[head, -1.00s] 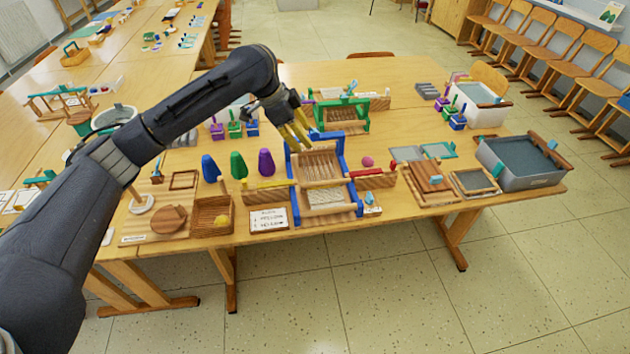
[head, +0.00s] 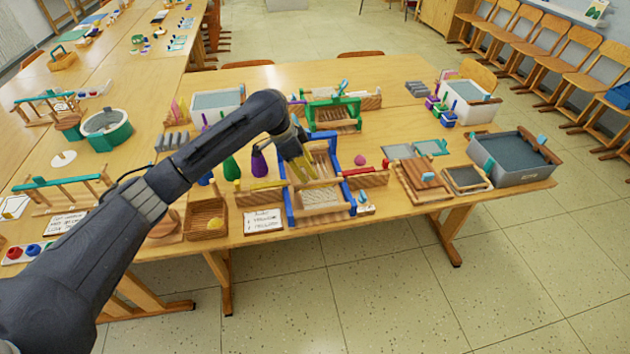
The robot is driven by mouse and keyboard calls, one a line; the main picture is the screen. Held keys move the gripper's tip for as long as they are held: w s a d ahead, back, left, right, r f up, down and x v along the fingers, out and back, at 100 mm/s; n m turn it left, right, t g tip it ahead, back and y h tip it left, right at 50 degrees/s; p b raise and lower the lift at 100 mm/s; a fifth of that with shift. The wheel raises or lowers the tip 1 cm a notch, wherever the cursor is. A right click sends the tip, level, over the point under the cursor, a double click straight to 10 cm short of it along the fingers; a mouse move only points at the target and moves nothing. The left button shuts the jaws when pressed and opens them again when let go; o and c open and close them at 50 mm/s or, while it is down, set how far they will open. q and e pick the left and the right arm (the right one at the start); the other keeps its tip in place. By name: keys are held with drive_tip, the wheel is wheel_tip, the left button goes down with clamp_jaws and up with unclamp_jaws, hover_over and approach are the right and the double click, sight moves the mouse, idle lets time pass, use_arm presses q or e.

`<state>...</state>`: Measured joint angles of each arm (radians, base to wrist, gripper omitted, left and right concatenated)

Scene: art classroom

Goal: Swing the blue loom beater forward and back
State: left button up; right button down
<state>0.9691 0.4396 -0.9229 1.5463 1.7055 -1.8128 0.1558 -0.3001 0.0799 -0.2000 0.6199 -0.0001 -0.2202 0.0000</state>
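The blue loom (head: 286,205) stands near the front edge of the table, with wooden bars and pale threads between its blue sides. Its upright blue beater (head: 334,150) shows on the right side; its left part and top are mostly hidden behind my gripper. My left gripper (head: 301,168), with yellow fingers, is over the back left part of the loom, in front of the beater in this view. I cannot tell whether the fingers touch the beater or how far apart they are. My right gripper is out of view.
A green loom (head: 322,116) stands behind the blue one. A red bar (head: 362,171) and a pink ball (head: 360,160) are to its right. Green and purple cones (head: 259,163) and a wooden box (head: 208,218) are to its left. A label card (head: 263,220) lies in front.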

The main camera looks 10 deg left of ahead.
sight(316, 182)
use_arm(q)
drive_tip(key=shift+x, duration=3.25)
drive_tip(key=shift+c, duration=0.4)
clamp_jaws()
